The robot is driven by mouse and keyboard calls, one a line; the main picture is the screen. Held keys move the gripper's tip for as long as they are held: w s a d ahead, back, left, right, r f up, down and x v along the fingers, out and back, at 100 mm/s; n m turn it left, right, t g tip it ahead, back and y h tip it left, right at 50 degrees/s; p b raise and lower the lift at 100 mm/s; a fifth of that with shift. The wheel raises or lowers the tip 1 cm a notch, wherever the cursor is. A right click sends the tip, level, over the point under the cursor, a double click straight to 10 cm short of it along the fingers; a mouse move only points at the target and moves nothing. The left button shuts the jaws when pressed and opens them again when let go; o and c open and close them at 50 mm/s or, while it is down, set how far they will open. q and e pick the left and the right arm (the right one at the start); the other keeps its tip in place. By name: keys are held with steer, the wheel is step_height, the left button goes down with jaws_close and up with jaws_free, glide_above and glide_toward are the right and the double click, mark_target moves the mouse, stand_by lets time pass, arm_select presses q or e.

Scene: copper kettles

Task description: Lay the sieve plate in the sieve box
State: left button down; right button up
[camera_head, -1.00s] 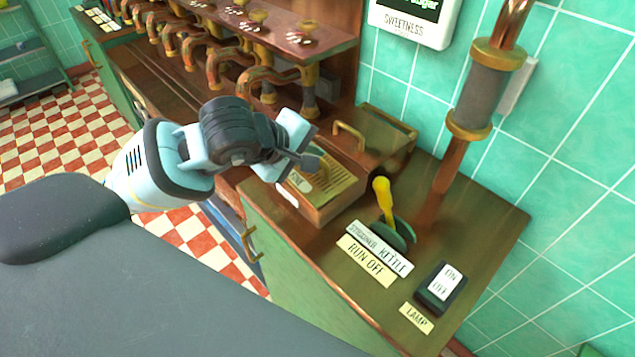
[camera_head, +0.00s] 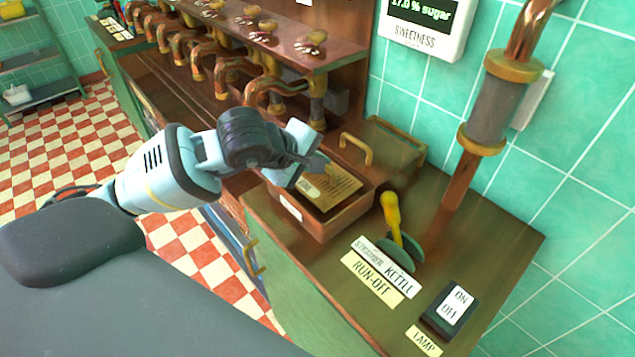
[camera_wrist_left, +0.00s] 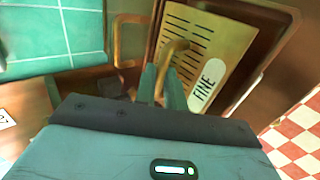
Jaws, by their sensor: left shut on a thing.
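The sieve plate (camera_head: 336,187) is a brassy slotted plate with a white label reading FINE. It is over the mouth of the open wooden sieve box (camera_head: 328,226), within its rim as seen from my head, and a dark gap shows along its near side. I cannot tell whether it touches the box floor. My left gripper (camera_head: 314,164) is shut on the plate's curved handle. In the left wrist view the gripper (camera_wrist_left: 170,84) grips that handle, with the plate (camera_wrist_left: 205,45) beyond it and the box rim around it. My right gripper is not in view.
Behind the box is a wooden part with a brass handle (camera_head: 357,148). To the right are a yellow-handled lever (camera_head: 392,212), a copper pipe (camera_head: 460,182) and a lamp switch (camera_head: 450,308). Copper taps (camera_head: 272,92) line the back left. Bare counter lies at the right.

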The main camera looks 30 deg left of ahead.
mark_target(315, 180)
arm_select(q)
steer(key=shift+f, duration=2.5)
steer(key=shift+f, duration=0.15)
steer(key=c, duration=1.5)
jaws_free()
steer(key=shift+f, duration=0.1)
steer(key=shift+s+r, duration=0.1)
steer(key=shift+r, duration=0.15)
steer(key=v, duration=1.1)
steer(key=shift+s+a+r, duration=0.1)
steer(key=shift+s+r, duration=0.1)
steer(key=shift+s, duration=0.15)
